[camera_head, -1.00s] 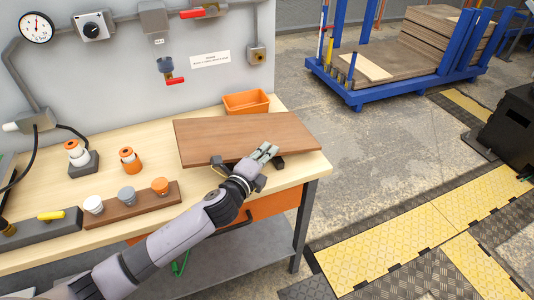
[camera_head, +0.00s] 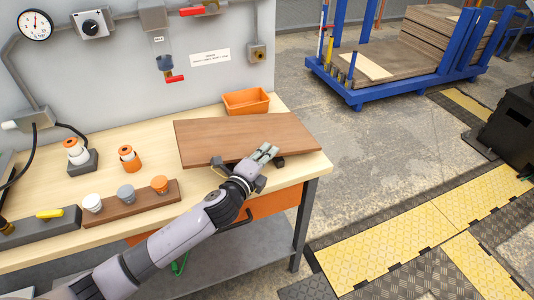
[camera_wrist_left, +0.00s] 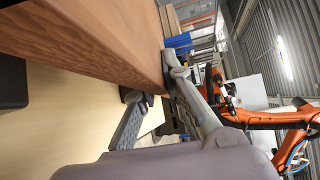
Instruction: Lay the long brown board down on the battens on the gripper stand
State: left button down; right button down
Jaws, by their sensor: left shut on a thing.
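The long brown board (camera_head: 245,136) lies flat and level over the right part of the workbench. My left gripper (camera_head: 264,154) is shut on the board's front edge, right of its middle. In the left wrist view the board (camera_wrist_left: 95,38) fills the upper left, with the fingers (camera_wrist_left: 158,98) at its edge. A dark batten (camera_head: 280,162) shows under the front edge right of the gripper, and a dark block (camera_wrist_left: 12,86) shows below the board in the wrist view. I cannot tell whether the board touches the battens. The right gripper is not in view.
An orange bin (camera_head: 246,101) stands behind the board. A brown rack with several capped pieces (camera_head: 128,203) and orange-and-white parts (camera_head: 76,152) stand to the left. The bench's right edge (camera_head: 322,172) is close to the board. A blue cart (camera_head: 372,92) stands beyond.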

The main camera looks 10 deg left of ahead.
pick_arm(q)
jog(key=shift+r, duration=0.1)
jog(key=c, duration=1.7)
grip_release()
jog(key=shift+o, duration=0.5)
jog(key=shift+o, duration=0.2)
jog(key=shift+f, duration=0.2)
jog(key=shift+r, duration=0.15)
